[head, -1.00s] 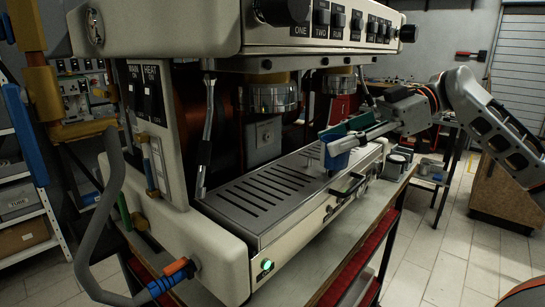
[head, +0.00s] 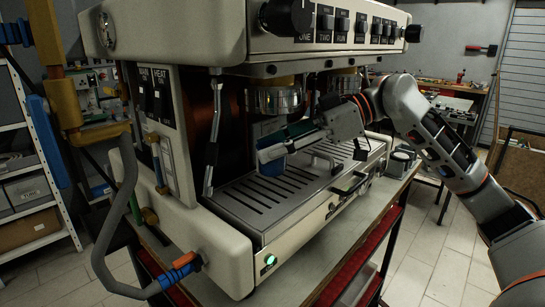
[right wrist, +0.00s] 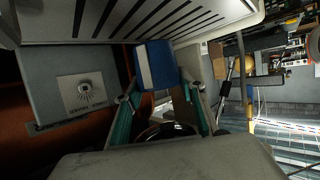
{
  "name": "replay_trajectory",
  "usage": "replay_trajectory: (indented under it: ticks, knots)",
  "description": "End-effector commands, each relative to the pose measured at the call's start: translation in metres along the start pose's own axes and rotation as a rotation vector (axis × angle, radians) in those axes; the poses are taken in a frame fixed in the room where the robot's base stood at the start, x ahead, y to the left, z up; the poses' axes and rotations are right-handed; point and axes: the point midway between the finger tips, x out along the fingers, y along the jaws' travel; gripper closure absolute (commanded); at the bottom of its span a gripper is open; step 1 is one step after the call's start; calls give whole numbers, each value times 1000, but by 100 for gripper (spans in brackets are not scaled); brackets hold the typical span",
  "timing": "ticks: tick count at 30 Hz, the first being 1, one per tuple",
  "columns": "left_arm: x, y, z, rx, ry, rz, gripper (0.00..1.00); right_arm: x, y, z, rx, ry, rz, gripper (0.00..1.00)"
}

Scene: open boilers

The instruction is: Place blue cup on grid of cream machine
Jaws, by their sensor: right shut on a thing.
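The cream machine (head: 235,250) fills the middle of the head view. Its slotted grid (head: 250,200) lies below two group heads, and the left one (head: 279,98) hangs just above my right gripper. My right gripper (head: 283,143) is shut on the blue cup (head: 270,166) and holds it over the back left part of the grid. I cannot tell whether the cup touches the grid. In the right wrist view the blue cup (right wrist: 157,65) shows beyond the teal finger pads, with the grid (right wrist: 120,20) at the top. My left gripper is not in view.
A bent grey hose (head: 110,235) with orange and blue fittings stands out at the machine's left front. The counter's front strip (head: 340,240) is clear.

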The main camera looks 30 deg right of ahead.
Motion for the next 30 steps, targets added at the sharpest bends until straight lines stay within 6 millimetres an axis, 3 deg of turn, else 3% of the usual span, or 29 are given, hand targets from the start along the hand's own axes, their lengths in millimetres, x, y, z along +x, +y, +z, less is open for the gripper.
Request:
replay_trajectory:
  ticks: [1,4,10,11,12,13,24,30]
  knots:
    - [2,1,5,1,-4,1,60,6,0,12,7,-3,-4,85]
    - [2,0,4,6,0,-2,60,10,0,23,5,-2,-4,85]
    - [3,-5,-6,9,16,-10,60,9,0,23,1,-2,-1,85]
    - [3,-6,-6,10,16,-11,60,9,0,23,1,-2,-1,58]
    - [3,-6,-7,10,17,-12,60,9,0,23,1,-2,-1,48]
    - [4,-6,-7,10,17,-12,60,9,0,23,1,-2,-1,43]
    - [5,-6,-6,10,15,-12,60,7,0,22,1,-1,0,43]
    - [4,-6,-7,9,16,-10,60,-17,1,22,2,-3,3,43]
